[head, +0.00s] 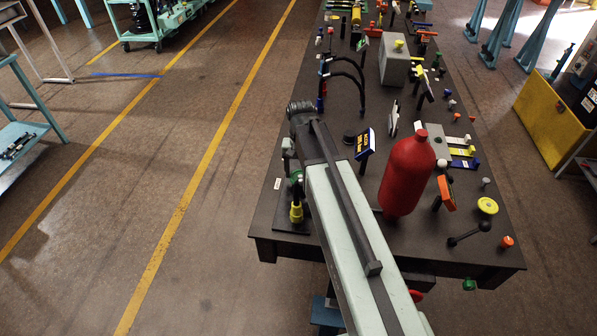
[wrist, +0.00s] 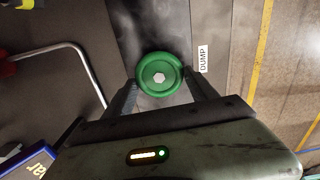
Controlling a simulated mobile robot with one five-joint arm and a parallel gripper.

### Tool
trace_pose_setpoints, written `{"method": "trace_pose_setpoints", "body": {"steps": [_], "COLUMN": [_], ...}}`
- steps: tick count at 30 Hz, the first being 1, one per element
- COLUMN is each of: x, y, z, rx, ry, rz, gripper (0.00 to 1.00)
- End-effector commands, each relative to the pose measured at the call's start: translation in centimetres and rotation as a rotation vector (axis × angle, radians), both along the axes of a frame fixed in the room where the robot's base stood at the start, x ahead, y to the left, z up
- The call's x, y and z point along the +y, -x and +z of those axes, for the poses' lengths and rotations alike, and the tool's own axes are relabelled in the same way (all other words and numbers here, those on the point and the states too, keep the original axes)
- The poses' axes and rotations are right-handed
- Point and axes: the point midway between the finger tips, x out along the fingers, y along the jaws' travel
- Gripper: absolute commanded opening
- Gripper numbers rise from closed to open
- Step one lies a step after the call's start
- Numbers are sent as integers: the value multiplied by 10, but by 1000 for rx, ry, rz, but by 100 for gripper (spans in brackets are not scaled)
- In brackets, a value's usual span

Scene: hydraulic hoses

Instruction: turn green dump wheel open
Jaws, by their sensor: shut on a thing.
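The green dump wheel (wrist: 160,80) is a round green handwheel with a pale hexagonal centre. In the wrist view it sits between the two fingers of my gripper (wrist: 160,88), which is shut on its rim from both sides. A white label reading DUMP (wrist: 203,59) lies beside it on the dark surface. In the head view a small part of the green wheel (head: 296,176) shows beside the end of my arm, above a yellow fitting (head: 296,212). My gripper's fingers are mostly hidden there by my arm.
A red bottle (head: 407,175) stands on the dark bench (head: 280,240) right of my arm. A blue-and-yellow sign (head: 365,143) and black hoses (head: 345,75) are close to my arm's end. A bent grey tube (wrist: 75,55) runs left of the wheel.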

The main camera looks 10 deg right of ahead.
Motion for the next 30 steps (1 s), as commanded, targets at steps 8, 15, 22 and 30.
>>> {"method": "trace_pose_setpoints", "body": {"steps": [8,15,22,30], "x": [0,0,0,0], "y": [-2,-2,-2,-2], "z": [0,0,0,0], "rx": [-6,-5,-6,-5], "ry": [-1,-2,-3,-4], "rz": [-154,-217,-233,-233], "gripper": [26,26,26,26]}}
